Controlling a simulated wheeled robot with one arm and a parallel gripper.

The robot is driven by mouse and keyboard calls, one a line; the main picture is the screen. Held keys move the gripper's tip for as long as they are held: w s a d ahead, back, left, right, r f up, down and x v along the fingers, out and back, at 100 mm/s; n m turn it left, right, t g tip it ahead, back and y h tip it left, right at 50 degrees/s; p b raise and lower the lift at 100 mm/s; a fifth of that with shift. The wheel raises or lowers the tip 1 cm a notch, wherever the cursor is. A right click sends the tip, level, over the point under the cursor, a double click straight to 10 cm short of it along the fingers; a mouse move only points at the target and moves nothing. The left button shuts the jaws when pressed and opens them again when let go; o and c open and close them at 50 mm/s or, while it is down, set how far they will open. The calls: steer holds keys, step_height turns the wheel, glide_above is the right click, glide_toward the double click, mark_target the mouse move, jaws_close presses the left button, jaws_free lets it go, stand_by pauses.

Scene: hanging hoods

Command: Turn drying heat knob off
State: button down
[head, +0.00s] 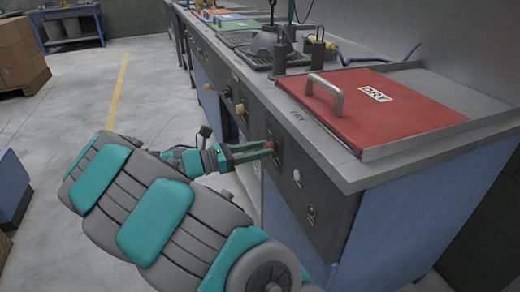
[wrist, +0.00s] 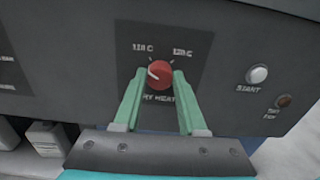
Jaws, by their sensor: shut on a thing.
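The drying heat knob (wrist: 160,74) is a red round knob with a white pointer line on a dark label plate in the wrist view. Its pointer is toward the upper left, near the left-hand marking. My gripper (wrist: 158,84) has its two green fingers on either side of the knob and is shut on it. In the head view, my gripper (head: 254,152) reaches to the front panel below the bench edge, and the red knob (head: 271,145) shows at its fingertips. The lower part of the label, ending in "HEAT", is partly hidden by the fingers.
A white start button (wrist: 258,74) and a small dark red button (wrist: 284,101) sit right of the knob. A red lid (head: 395,105) marked DRY, with a grey handle, lies on the bench above. Yellow knobs (head: 240,108) are farther along the panel.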

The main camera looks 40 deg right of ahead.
steer(key=n, duration=1.1)
steer(key=shift+f, duration=0.15)
steer(key=shift+n, duration=0.4)
steer(key=shift+c, duration=2.3)
jaws_free()
steer(key=shift+w+a, duration=0.1)
steer(key=v, duration=0.7)
steer(key=shift+a, duration=0.3)
